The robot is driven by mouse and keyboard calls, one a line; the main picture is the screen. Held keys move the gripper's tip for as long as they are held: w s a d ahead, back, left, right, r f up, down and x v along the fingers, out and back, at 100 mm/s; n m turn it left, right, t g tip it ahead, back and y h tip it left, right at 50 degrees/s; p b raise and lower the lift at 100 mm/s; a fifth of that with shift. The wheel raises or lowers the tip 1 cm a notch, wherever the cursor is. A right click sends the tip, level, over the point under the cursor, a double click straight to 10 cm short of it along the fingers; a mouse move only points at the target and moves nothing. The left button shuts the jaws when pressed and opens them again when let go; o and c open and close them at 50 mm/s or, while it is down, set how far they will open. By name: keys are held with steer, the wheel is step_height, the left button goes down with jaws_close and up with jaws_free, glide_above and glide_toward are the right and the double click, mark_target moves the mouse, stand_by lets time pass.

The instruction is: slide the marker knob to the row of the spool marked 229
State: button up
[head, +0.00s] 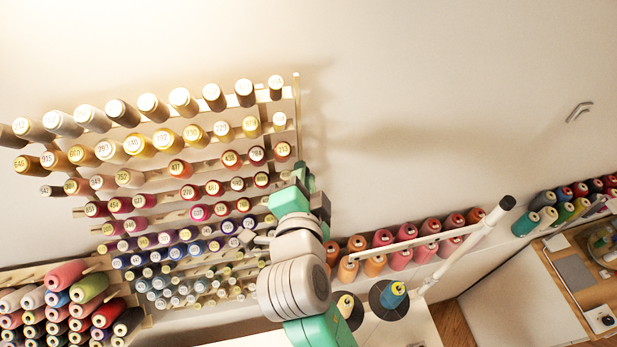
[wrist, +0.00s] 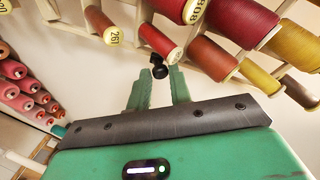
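The thread rack's right upright (head: 297,110) is a pale vertical strip beside the row ends. A spool with a label that looks like 229 (head: 222,128) sits in the second row from the top, near the right. My gripper (head: 302,172) is at the rack's right edge, lower than that row, around the rows of red spools. In the wrist view, a black round knob (wrist: 158,68) shows just beyond and between the tips of my gripper (wrist: 160,80). The green fingers are apart, with a gap between them. The knob is hidden in the head view.
Red spools (wrist: 160,40) hang close to the fingertips in the wrist view. Several coloured cones (head: 383,238) stand right of my arm, near a white rod (head: 465,245).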

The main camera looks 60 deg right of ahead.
steer(key=o, duration=0.3)
steer(key=b+v, duration=0.2)
steer(key=v, duration=0.6)
